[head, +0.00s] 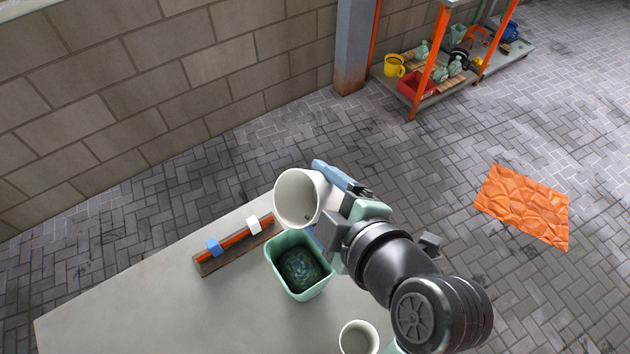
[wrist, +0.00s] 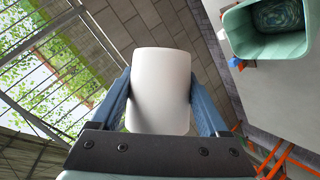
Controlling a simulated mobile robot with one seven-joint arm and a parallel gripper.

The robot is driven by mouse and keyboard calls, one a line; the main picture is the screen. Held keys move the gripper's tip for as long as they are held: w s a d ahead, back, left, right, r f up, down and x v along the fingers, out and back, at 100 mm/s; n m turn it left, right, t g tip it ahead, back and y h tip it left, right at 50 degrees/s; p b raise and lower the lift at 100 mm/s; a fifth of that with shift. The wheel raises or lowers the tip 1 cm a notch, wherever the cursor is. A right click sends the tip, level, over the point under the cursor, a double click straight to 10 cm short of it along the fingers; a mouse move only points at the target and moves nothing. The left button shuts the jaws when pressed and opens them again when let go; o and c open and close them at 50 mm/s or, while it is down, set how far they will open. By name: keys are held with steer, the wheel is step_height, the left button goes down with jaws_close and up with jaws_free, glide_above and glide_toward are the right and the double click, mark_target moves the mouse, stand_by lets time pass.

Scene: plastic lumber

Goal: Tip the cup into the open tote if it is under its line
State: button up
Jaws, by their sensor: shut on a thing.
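A white cup (head: 297,200) is in my gripper (head: 322,202), held above the table, near the far rim of the tote. In the wrist view the cup's smooth white wall (wrist: 160,92) sits between the two blue fingers. The open green tote (head: 272,262) stands on the table just below, with a dark, swirled greenish mass inside. The tote also shows at upper right in the wrist view (wrist: 278,47).
A second pale cup (head: 345,340) stands at the table's front edge of view, its inside partly seen. A wooden strip with an orange bar and blue and white blocks (head: 236,246) lies left of the tote. The grey table (head: 150,310) is clear further left.

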steer(key=r+m+y+p, duration=0.1)
steer(key=p, duration=0.2)
steer(key=r+m+g+p, duration=0.1)
steer(key=p, duration=0.1)
steer(key=d+r+m+g+y+p, duration=0.1)
steer(key=p, duration=0.2)
steer(key=shift+w+r+y+p, duration=0.15)
steer(key=shift+w+y+p, duration=0.15)
steer(key=shift+w+p, duration=0.1)
steer(key=shift+w+d+r+m+g+y+p, duration=0.25)
steer(key=shift+m+g+y+p, duration=0.15)
steer(key=shift+m+y+p, duration=0.25)
steer(key=shift+w+d+m+g+y+p, duration=0.2)
steer(key=shift+m+g+y+p, duration=0.2)
steer(key=shift+m+y, duration=0.2)
